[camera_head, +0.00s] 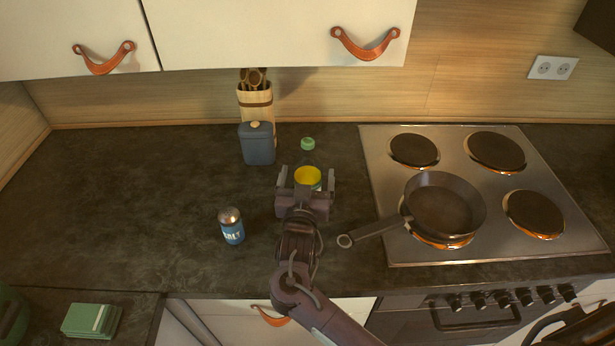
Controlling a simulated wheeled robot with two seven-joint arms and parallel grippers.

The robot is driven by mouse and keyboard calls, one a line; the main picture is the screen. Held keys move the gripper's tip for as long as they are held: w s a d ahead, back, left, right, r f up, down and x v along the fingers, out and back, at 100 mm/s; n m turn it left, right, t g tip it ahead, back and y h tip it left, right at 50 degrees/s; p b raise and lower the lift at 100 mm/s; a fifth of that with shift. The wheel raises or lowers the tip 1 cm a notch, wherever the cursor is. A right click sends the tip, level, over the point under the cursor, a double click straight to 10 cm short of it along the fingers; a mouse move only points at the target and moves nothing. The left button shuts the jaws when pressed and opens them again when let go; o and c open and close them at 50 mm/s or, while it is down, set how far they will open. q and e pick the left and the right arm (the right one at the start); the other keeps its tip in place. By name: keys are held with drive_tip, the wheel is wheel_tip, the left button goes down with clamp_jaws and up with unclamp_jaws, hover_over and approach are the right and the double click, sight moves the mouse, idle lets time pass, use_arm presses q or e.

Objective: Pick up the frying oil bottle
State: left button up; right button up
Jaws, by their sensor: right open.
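My right gripper (307,180) reaches in from the bottom over the counter, with its fingers apart. A round container with a yellow top (308,176) shows between the fingers. Its lower part is hidden by the gripper, and I cannot tell whether the fingers touch it. A small green cap or lid (308,144) shows just behind it. No label is readable on either, so I cannot tell which is the frying oil bottle. My left gripper is not in view.
A blue-grey canister (257,146) and a utensil holder (256,102) stand behind and left. A salt shaker (231,227) stands front left. A frying pan (445,208) sits on the stove (400,256), its handle pointing left. The left counter (120,195) is clear.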

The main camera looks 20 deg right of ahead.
drive_tip(key=x, duration=0.1)
drive_tip(key=p+x, duration=0.1)
drive_tip(key=x, duration=0.2)
drive_tip(key=shift+r, duration=0.3)
drive_tip(key=shift+w+d+f, duration=0.1)
drive_tip(key=shift+w+f, duration=0.05)
drive_tip(key=shift+w, duration=0.2)
drive_tip(key=shift+s, duration=0.1)
drive_tip(key=c, duration=1.5)
drive_tip(key=shift+o, duration=0.2)
